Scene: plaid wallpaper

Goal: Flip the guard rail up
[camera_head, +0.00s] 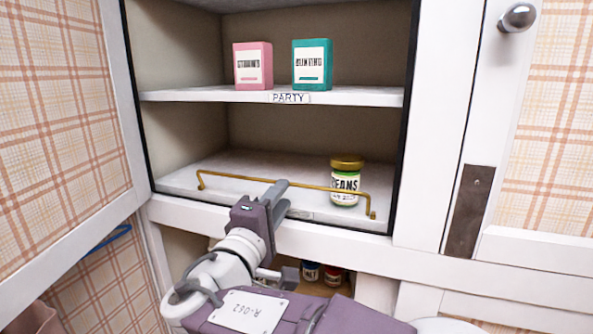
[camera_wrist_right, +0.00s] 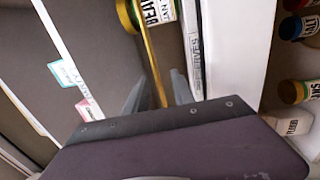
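The guard rail (camera_head: 232,178) is a thin brass bar along the front of the lower cabinet shelf (camera_head: 182,181), with bent ends at left and right. It crosses in front of a jar of beans (camera_head: 346,183). My right gripper (camera_head: 279,189) reaches in from below to the middle of the rail and hides part of it. In the right wrist view, the rail (camera_wrist_right: 151,52) runs between the two fingers of the gripper (camera_wrist_right: 158,90). The fingers are apart, with gaps beside the bar. My left gripper is not in view.
A pink box (camera_head: 253,66) and a teal box (camera_head: 312,65) stand on the upper shelf (camera_head: 200,96), labelled PARTY. Below the lower shelf, small jars (camera_head: 311,270) sit in another compartment. Cabinet doors flank the opening. The lower shelf's left half is clear.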

